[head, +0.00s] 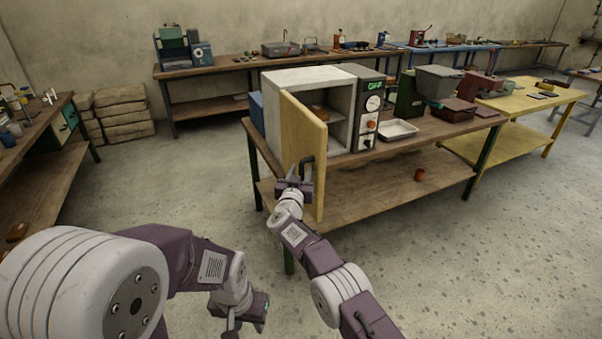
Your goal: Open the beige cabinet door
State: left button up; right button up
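The beige cabinet door (303,143) stands swung open on the front of a grey box-shaped cabinet (308,77), and the inside shows to its right. A dark handle (307,163) sits on the door's outer face near its free edge. My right gripper (298,171) is at the handle with its fingers apart; whether the handle lies between them or beside them I cannot tell. My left gripper (243,322) hangs low at the bottom of the view, away from the door, and its fingers are too unclear to judge.
The cabinet stands on a wooden workbench (440,130) with a control panel reading OFF (371,105) and a white tray (398,129). A reddish cup (420,175) is on the lower shelf. Another bench (30,130) is at left. The floor between is clear.

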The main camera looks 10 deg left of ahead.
jog(key=shift+s+d, duration=0.1)
jog(key=shift+s, duration=0.1)
jog(key=shift+s+f, duration=0.1)
jog(key=shift+s, duration=0.75)
jog(key=s+b, duration=0.7)
jog(key=shift+b, duration=0.3)
